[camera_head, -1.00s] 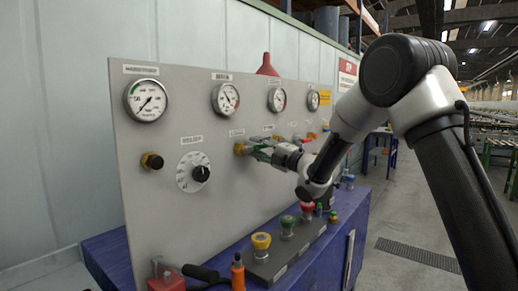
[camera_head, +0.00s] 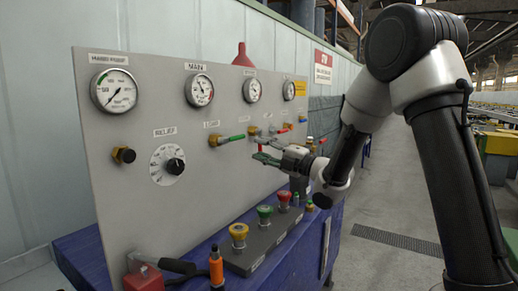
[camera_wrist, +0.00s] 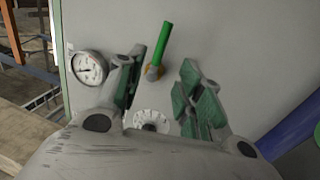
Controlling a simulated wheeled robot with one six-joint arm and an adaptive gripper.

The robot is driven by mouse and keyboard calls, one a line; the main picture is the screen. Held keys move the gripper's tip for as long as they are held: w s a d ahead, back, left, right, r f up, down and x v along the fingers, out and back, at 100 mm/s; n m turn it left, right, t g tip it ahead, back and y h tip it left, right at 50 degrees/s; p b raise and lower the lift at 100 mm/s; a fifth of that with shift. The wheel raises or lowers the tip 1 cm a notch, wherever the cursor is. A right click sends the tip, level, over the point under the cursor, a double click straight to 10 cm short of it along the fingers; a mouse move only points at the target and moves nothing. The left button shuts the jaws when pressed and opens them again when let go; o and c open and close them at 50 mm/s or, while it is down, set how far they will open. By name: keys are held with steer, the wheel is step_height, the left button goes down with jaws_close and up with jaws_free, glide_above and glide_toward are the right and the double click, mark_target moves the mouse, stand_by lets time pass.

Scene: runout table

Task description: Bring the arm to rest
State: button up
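My gripper (camera_head: 264,158) is in front of the grey panel (camera_head: 120,200), a little below and right of the green-handled valve (camera_head: 231,138). The valve's handle lies roughly level in the head view, pointing right from its brass body. In the wrist view my gripper (camera_wrist: 160,72) has its green-padded fingers spread with nothing held between them. The green valve handle (camera_wrist: 163,43) shows beyond the fingers, apart from them. My arm is bent, reaching in from the right.
Gauges (camera_head: 115,91) and a black dial (camera_head: 167,165) are on the panel. Yellow, green and red buttons (camera_head: 264,215) stand on a grey box below. An orange-handled tool (camera_head: 216,266) is on the blue bench (camera_head: 80,248). Open floor (camera_head: 375,200) lies to the right.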

steer(key=w+d+f+m+h, duration=0.1)
steer(key=d+f+m+h, duration=0.25)
steer(key=f, duration=0.25)
steer(key=w+d+f+m+h, duration=0.2)
steer(key=f+m+h, duration=0.2)
steer(key=f+m, duration=0.15)
steer(key=s+d+f+m+g+h, duration=0.25)
steer(key=s+d+m+h, duration=0.2)
steer(key=d, duration=0.25)
steer(key=s+d+f+m+g+h, duration=0.2)
steer(key=s+d+f+m+h, duration=0.15)
steer(key=s+d, duration=0.2)
steer(key=s+d+r+m+g, duration=0.1)
steer(key=s+d+m+g, duration=0.15)
steer(key=s, duration=0.35)
steer(key=s+d+r+m+g+h, duration=0.1)
steer(key=s+d+m, duration=0.2)
steer(key=s, duration=0.3)
steer(key=s+d+r+m+g, duration=0.1)
steer(key=s+d+m+g, duration=0.15)
steer(key=s, duration=0.35)
steer(key=s+r+m+t, duration=0.2)
steer(key=s+r, duration=0.6)
steer(key=s, duration=0.5)
steer(key=shift+d+m, duration=0.45)
steer(key=shift+m, duration=0.45)
